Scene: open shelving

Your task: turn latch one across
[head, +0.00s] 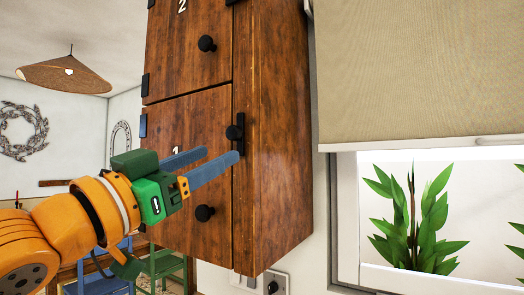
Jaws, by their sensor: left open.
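The latch of door one (239,138) is a black upright bar with a round knob on the right-hand edge of the wooden cabinet's front. Door one (190,120) is the lower door, and its number is partly hidden behind my gripper. It appears closed, with a round black knob (204,213) low on it. My left gripper (221,154) is open, with two blue-grey fingers pointing right. Its fingertips are just below and left of the latch's knob; I cannot tell whether they touch the latch. Nothing is between the fingers. My right gripper is not in view.
Door two (185,45) is above, with its own black knob (207,43). The cabinet's right side (275,140) is bare. A window with a blind (420,70) and a plant is at the right. Blue and green chairs (165,266) stand below left.

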